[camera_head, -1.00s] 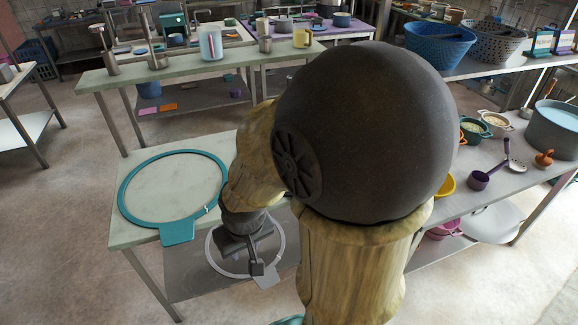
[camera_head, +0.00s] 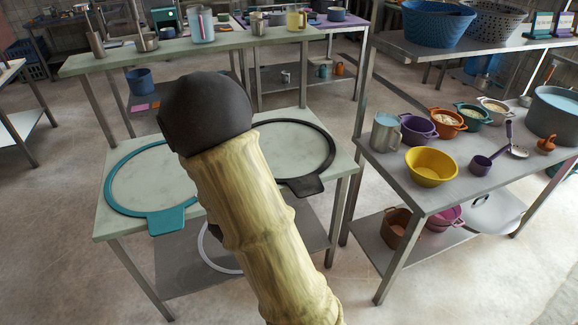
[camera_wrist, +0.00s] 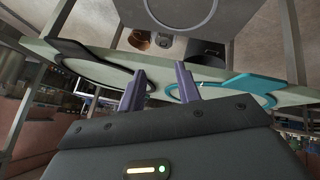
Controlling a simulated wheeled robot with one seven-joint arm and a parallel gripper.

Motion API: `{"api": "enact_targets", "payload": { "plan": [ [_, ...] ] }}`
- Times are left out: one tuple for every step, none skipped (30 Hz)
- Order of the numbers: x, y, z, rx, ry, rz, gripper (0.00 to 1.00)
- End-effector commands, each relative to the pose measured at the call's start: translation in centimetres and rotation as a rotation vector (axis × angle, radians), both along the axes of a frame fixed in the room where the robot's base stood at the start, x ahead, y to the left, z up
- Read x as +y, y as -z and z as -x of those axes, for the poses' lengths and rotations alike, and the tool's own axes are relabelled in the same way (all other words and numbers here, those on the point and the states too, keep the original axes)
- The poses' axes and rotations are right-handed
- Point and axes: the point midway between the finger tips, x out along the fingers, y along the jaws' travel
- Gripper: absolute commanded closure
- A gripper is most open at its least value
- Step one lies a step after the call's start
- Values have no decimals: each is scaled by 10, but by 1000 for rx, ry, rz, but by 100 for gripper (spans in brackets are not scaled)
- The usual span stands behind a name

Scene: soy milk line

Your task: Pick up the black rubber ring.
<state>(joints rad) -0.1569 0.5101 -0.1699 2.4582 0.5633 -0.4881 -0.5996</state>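The black rubber ring (camera_head: 303,187) lies flat on the right part of the pale worktop, its tab toward the front edge. My arm hides its left side in the head view. In the wrist view the black ring (camera_wrist: 68,47) is at the left, ahead of the fingers. My gripper (camera_wrist: 160,78) is open, with nothing seen between its two purple-grey fingers. It appears apart from the ring. In the head view my gripper is hidden behind my arm. A teal ring (camera_head: 166,221) lies on the left of the same worktop and also shows in the wrist view (camera_wrist: 250,84).
A white ring (camera_head: 212,258) lies on the shelf below the worktop (camera_head: 117,228), partly hidden by my arm. Floor is clear between the tables.

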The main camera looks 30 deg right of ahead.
Motion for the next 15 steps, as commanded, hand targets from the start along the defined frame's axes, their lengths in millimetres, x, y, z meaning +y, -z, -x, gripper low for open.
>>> {"api": "enact_targets", "payload": {
  "plan": [
    [-13, 28, -5, -7, 9, 87, 67],
    [-22, 37, -7, -13, 13, 142, 67],
    [-34, 47, -9, -19, 21, 221, 67],
    [-43, 54, -10, -21, 26, 283, 67],
    [-51, 61, -11, -22, 29, 348, 67],
    [-63, 69, -11, -18, 35, 436, 67],
    [-71, 74, -10, -12, 39, 506, 67],
    [-79, 79, -8, -5, 41, 578, 67],
    [-89, 84, -6, 7, 45, 675, 67],
    [-95, 87, -4, 18, 47, 748, 67],
    [-101, 90, -2, 31, 47, 820, 67],
    [-107, 91, 2, 48, 51, 911, 67],
    [-111, 91, 4, 61, 52, 973, 67],
    [-114, 91, 6, 74, 53, 1030, 67],
    [-117, 90, 8, 88, 54, 1094, 67]
  ]
}}
